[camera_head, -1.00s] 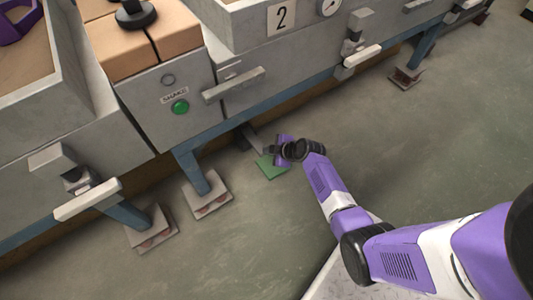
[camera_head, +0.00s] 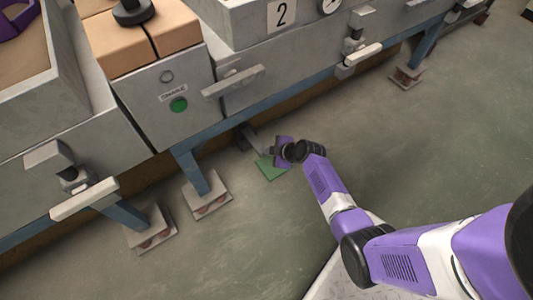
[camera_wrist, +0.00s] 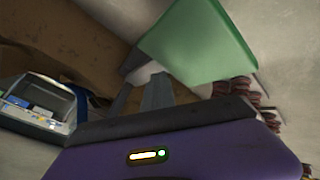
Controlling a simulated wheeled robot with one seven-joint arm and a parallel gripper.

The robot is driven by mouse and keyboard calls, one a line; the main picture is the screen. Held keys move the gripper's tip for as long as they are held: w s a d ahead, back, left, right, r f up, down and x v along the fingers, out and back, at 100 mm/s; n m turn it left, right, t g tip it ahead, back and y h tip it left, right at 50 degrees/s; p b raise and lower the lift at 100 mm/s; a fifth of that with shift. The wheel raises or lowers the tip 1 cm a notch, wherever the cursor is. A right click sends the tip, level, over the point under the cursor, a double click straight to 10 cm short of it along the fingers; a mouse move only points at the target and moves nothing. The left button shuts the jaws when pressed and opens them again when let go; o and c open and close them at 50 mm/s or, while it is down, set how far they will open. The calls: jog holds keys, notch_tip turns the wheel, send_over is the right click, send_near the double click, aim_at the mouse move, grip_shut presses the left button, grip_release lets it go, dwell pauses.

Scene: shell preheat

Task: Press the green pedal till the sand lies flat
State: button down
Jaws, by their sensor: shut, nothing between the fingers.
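The green pedal (camera_head: 270,169) is a flat plate low by the floor, under the front edge of the grey machine. My gripper (camera_head: 277,152) is at its upper right in the head view and hides part of it. In the wrist view the pedal (camera_wrist: 198,42) shows large beyond the fingertips. My gripper (camera_wrist: 156,92) is shut and empty there. I cannot tell whether it touches the pedal. Tan material, seemingly sand (camera_head: 22,62), fills the open grey box at the upper left; its evenness is not clear.
A green button (camera_head: 179,104) under a label is on the machine front. Blue legs on foot plates (camera_head: 207,196) stand left of the pedal. Drawer handles (camera_head: 233,82) jut out above. A purple part (camera_head: 14,18) lies in the left box. The floor (camera_head: 400,160) is open at right.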

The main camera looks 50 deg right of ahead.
aim_at(271, 159)
jog(key=shift+s+f+b, duration=0.15)
jog(key=shift+f+b, duration=1.15)
jog(key=shift+f, duration=0.1)
dwell(1.0)
jog(key=shift+s+a+f+b, duration=0.1)
jog(key=shift+s+f+b, duration=0.05)
jog(key=shift+f+b, duration=0.25)
jog(key=shift+s+a+f+b, duration=0.1)
jog(key=shift+f+b, duration=0.15)
jog(key=shift+f, duration=0.25)
dwell(0.6)
jog(key=shift+r, duration=0.1)
jog(key=shift+r+p, duration=1.85)
jog(key=shift+r, duration=0.4)
jog(key=shift+w+d+r+p, duration=0.1)
jog(key=shift+w+r+p, duration=0.1)
jog(key=shift+r, duration=0.2)
jog(key=shift+w+d+r+p, duration=0.1)
jog(key=shift+r+p, duration=0.1)
jog(key=shift+r, duration=0.15)
jog(key=shift+r, duration=0.1)
jog(key=shift+w+r+p, duration=0.2)
jog(key=shift+r+p, duration=1.7)
jog(key=shift+r, duration=0.6)
